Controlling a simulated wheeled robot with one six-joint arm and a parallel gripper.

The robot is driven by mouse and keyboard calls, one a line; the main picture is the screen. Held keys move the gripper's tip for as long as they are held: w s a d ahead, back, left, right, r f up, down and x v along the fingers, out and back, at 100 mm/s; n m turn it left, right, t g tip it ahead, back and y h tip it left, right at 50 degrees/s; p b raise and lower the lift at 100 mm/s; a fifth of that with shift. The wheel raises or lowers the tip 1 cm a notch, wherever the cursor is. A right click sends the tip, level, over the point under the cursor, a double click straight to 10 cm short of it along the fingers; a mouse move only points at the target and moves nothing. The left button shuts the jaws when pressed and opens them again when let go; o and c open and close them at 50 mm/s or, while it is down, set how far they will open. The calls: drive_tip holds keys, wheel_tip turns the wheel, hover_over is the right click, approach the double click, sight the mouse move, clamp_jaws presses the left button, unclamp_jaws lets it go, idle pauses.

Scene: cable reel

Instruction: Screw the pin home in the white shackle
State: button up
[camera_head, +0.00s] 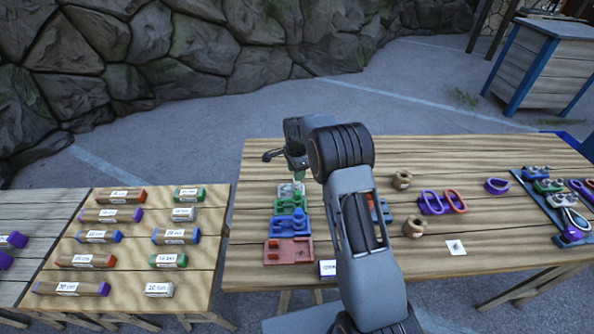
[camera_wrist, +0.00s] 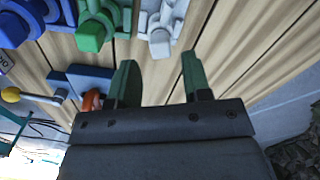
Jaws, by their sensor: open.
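The white shackle piece (camera_head: 291,188) sits at the far end of a row of coloured pieces on the table's left side. It shows in the wrist view (camera_wrist: 160,32) at the top, beyond my fingertips and apart from them. Its pin cannot be told clearly from the rest of the white part. My gripper (camera_wrist: 158,76) is open, with its two green fingers spread and only bare table between them. In the head view my gripper (camera_head: 298,174) hangs close above the white piece.
The green (camera_head: 290,204), blue (camera_head: 290,223) and red (camera_head: 289,250) pieces stand nearer in the same row. A blue block (camera_wrist: 88,78) with an orange part lies close to my left finger in the wrist view. Purple and red links (camera_head: 442,202) lie to the right.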

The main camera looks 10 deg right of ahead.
drive_tip(key=shift+f+b, duration=1.35)
drive_tip(key=shift+f, duration=0.7)
clamp_jaws()
drive_tip(key=m, duration=1.3)
drive_tip(key=shift+m, duration=0.3)
